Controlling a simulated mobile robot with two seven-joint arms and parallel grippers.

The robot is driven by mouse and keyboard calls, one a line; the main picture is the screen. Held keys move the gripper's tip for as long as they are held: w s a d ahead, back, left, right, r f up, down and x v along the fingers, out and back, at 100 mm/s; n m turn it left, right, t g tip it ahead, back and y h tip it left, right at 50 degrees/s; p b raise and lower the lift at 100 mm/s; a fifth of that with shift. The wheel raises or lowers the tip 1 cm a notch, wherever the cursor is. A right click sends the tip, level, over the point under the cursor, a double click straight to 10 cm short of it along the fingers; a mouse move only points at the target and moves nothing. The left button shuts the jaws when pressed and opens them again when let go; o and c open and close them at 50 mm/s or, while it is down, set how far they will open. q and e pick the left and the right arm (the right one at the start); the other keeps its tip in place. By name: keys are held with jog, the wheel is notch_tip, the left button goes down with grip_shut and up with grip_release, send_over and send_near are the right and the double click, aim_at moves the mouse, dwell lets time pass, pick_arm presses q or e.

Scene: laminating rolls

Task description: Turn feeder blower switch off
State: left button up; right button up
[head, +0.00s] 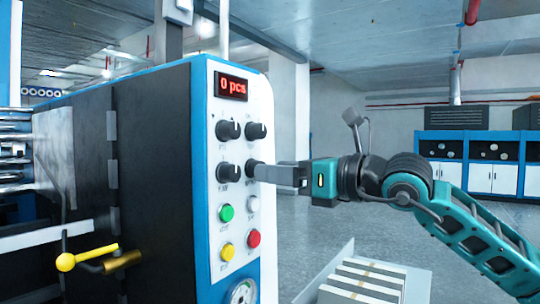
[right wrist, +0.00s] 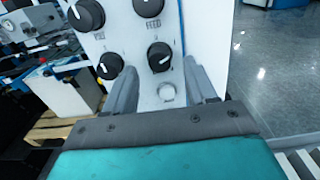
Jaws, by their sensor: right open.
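The control panel (head: 240,190) on the machine's end carries two rows of black knobs. The upper-right knob (head: 256,131) has a label that reads FEED below it in the right wrist view. The lower-right knob (head: 251,168) is at the tips of my right gripper (head: 272,173). The right wrist view shows this knob (right wrist: 159,57) just ahead of and between the open fingers. Whether a finger touches it I cannot tell. The fingers hold nothing. The labels are too small to show which knob is the feeder blower switch. My left gripper is out of view.
Below the knobs are a green button (head: 227,213), a white button (head: 253,203), a yellow button (head: 227,252) and a red button (head: 254,239). A display (head: 232,86) reads 0 pcs. Floor beyond is clear.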

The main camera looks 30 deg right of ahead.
jog(key=shift+p+x, duration=0.7)
jog(key=shift+x, duration=0.45)
grip_shut()
